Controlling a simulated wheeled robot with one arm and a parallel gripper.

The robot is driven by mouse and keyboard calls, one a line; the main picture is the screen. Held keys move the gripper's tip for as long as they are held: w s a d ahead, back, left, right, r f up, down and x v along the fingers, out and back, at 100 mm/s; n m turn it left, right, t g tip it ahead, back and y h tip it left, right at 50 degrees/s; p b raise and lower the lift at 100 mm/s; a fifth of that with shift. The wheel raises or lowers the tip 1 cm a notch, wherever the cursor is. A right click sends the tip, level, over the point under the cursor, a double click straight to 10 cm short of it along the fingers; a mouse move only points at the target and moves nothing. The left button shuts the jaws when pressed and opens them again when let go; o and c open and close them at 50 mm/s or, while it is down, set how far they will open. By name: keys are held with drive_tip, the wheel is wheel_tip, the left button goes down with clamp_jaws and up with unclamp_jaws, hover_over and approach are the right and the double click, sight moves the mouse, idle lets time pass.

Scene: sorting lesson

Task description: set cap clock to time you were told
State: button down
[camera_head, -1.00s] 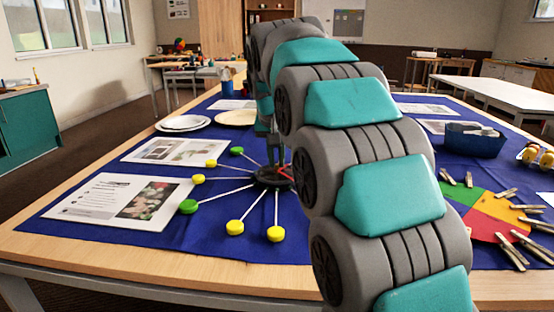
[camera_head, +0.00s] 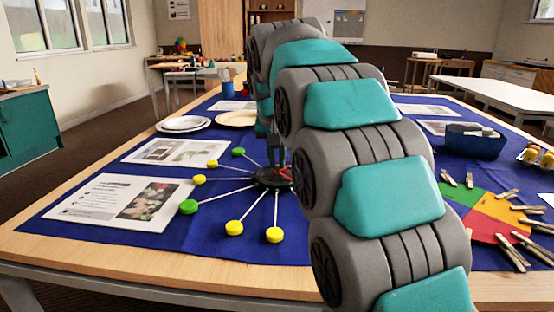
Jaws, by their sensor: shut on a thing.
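The cap clock has a dark round hub (camera_head: 270,178) on the blue cloth, with thin white spokes fanning left and forward. Yellow caps (camera_head: 234,228) and green caps (camera_head: 188,206) sit at the spoke ends. A small red part (camera_head: 287,172) shows at the hub's right side; it looks like a clock hand. My gripper (camera_head: 274,160) points down over the hub and is shut, apparently on the red hand. My own arm hides the clock's right side, and the exact grip and the hand's direction are too small to tell.
Printed sheets (camera_head: 125,201) lie left of the clock, with plates (camera_head: 236,118) behind. To the right are a coloured wheel (camera_head: 480,208) with several wooden pegs around it, a dark blue bowl (camera_head: 474,144) and an egg carton (camera_head: 540,156). Bare cloth lies in front of the clock.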

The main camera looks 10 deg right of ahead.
idle(0.5)
drive_tip(key=c, duration=0.9)
unclamp_jaws()
drive_tip(key=shift+r, duration=0.1)
drive_tip(key=shift+v, duration=3.8)
